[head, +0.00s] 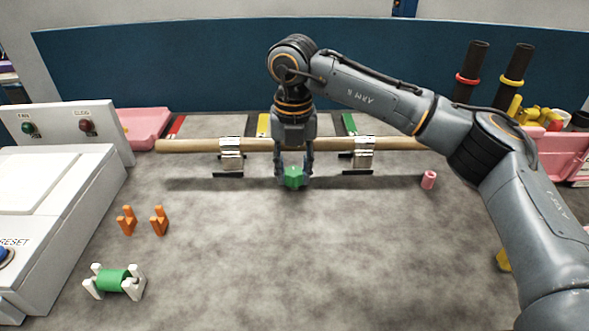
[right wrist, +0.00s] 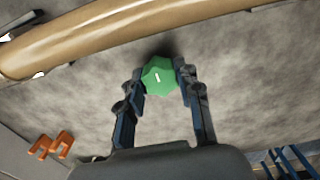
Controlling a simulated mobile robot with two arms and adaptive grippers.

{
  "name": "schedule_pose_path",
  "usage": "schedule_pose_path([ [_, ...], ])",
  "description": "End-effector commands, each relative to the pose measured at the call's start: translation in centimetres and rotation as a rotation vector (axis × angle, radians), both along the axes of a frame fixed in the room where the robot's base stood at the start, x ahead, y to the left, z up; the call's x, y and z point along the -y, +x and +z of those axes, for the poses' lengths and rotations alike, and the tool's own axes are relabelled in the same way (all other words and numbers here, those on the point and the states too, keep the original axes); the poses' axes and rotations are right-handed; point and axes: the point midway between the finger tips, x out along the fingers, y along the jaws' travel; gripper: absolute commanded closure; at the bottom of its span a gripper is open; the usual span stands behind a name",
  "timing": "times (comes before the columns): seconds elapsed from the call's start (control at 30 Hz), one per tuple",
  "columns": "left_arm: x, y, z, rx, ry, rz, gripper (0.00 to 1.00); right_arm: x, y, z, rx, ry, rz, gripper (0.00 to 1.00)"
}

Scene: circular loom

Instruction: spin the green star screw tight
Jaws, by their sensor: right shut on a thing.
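The green star screw (head: 293,177) is a small faceted green knob near the middle of the work surface, just in front of the wooden rod. My right gripper (head: 293,174) points down over it with one finger on each side. In the right wrist view, the star screw (right wrist: 158,75) sits between the two fingertips (right wrist: 160,78), and the fingers are shut on its sides. A light mark shows on its top. What lies beneath the screw is hidden. My left gripper is not in view.
The wooden rod (head: 200,145) runs across behind the gripper through two metal clamps (head: 231,154) (head: 364,155). Orange pieces (head: 127,220) and a green roll on white supports (head: 113,280) stand at left. A pink cylinder (head: 428,180) is at right. The front middle is clear.

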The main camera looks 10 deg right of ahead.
Motion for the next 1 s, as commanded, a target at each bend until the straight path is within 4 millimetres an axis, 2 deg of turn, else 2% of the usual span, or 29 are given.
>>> schedule_pose_path([
  [0.03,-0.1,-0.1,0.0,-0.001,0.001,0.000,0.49,0.0,0.0,-0.1,-0.001,-0.001,-0.004,0.60],
  [0.1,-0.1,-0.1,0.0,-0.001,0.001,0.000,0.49,0.0,0.0,-0.1,-0.001,-0.001,-0.002,0.46],
  [0.13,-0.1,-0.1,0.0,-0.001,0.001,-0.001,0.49,0.0,0.0,-0.1,-0.001,-0.001,-0.002,0.43],
  [0.47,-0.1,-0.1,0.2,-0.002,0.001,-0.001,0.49,0.0,0.0,0.3,0.000,0.000,0.001,0.43],
  [0.57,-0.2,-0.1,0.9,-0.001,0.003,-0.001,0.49,0.0,0.0,1.3,0.001,0.000,0.002,0.43],
  [0.9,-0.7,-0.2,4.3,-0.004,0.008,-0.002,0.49,0.0,0.0,6.4,0.001,0.000,0.002,0.43],
  [1.0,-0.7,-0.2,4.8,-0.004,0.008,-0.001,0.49,0.0,0.0,7.1,0.000,-0.001,0.002,0.43],
])
